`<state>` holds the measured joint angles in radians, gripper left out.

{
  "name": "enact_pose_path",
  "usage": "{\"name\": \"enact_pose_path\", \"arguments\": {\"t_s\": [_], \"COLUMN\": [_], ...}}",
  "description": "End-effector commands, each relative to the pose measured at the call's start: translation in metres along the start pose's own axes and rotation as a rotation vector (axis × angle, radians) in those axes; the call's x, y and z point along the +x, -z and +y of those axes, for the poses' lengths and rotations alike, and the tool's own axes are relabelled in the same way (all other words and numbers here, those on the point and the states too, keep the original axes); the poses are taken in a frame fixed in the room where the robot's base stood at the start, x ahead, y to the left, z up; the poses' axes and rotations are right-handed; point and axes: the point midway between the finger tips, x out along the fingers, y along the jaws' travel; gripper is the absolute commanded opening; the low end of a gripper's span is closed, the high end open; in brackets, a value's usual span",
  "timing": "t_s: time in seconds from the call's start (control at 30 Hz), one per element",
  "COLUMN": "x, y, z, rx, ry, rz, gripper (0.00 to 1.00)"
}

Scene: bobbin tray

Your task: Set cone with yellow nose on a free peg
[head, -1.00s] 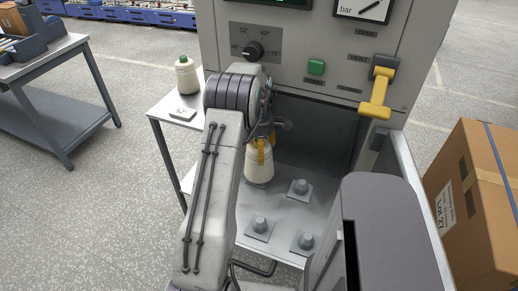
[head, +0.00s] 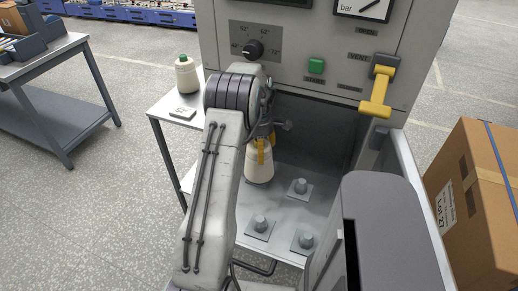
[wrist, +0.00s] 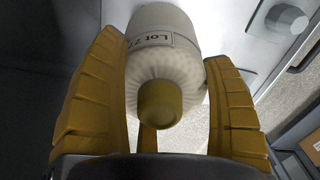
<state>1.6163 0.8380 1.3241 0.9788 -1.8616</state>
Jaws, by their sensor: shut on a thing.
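The cone with the yellow nose (wrist: 160,103) is cream-white with a "Lot" label, and it sits between the yellow fingers of my gripper (wrist: 163,105) in the wrist view. My gripper (head: 262,148) is shut on its nose end. In the head view the cone (head: 258,170) is upright, wide end down, at the back left of the peg tray (head: 283,208). Whether a peg is under it is hidden, and I cannot tell if it touches the tray. Bare pegs stand at the back right (head: 300,186), front left (head: 260,224) and front right (head: 306,241).
The tray lies inside a grey machine chamber with an open door (head: 405,185) at the right. Another cream cone (head: 186,78) with a dark green nose stands on a side shelf by a small label card (head: 183,114). A cardboard box (head: 475,210) is at the far right.

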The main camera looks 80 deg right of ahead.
Motion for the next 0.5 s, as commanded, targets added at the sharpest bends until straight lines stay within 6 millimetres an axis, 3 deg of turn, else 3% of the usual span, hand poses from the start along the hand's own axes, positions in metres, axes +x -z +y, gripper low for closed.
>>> {"name": "enact_pose_path", "arguments": {"t_s": [0.5], "x": [0.0093], "y": [-0.0001], "z": [0.0003], "rx": [0.000], "ry": [-0.001], "rz": [0.000], "gripper": [0.40]}}
